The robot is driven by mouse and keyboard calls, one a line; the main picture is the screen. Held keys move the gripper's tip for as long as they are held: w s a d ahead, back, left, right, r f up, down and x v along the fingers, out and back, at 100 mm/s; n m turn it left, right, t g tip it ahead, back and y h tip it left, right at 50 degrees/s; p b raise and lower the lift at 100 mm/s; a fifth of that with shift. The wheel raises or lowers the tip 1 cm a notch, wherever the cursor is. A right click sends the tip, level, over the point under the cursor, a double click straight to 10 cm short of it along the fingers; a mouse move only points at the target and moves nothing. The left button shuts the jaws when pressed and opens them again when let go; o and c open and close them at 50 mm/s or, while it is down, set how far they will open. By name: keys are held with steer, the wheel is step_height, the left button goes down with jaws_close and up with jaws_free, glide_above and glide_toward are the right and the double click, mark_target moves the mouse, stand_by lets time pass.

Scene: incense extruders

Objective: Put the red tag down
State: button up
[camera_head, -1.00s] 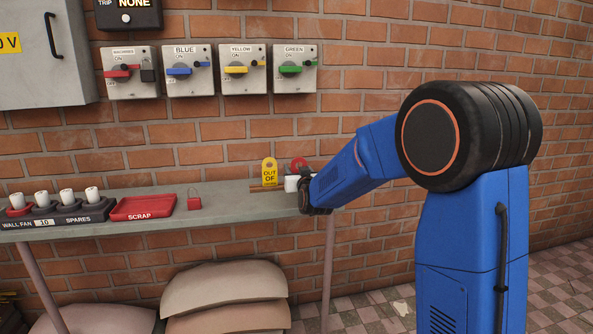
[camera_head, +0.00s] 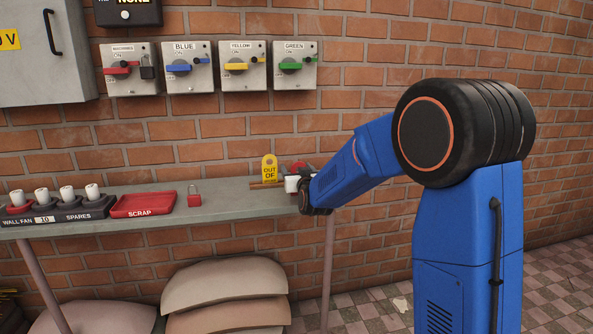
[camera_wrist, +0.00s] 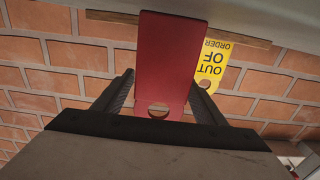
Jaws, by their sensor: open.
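The red tag (camera_wrist: 160,60) stands in a wooden holder (camera_wrist: 105,16), with its holed end away from the holder. The inverted wrist view shows it between the two fingers of my gripper (camera_wrist: 160,85), which are open with gaps on both sides. In the head view only the top of the red tag (camera_head: 298,166) shows behind my gripper (camera_head: 304,190); the fingers are mostly hidden there. A yellow "OUT OF ORDER" tag (camera_head: 269,166) stands beside it in the holder, and also shows in the wrist view (camera_wrist: 212,65).
The grey shelf (camera_head: 235,203) carries a red padlock (camera_head: 194,200), a red scrap tray (camera_head: 145,206) and a spares rack (camera_head: 70,210) to the left. Several isolator switches (camera_head: 243,65) hang on the brick wall above. The shelf between padlock and holder is clear.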

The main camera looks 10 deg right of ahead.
steer(key=shift+r, duration=0.3)
steer(key=s+d+f+g, duration=0.2)
steer(key=s+f+g, duration=0.1)
steer(key=s, duration=1.6)
steer(key=s+d+f+g, duration=0.2)
steer(key=s+f+g, duration=0.2)
steer(key=s, duration=1.5)
steer(key=s+d+f+g, duration=0.3)
steer(key=s+g, duration=0.3)
steer(key=s, duration=1.4)
steer(key=shift+f, duration=0.55)
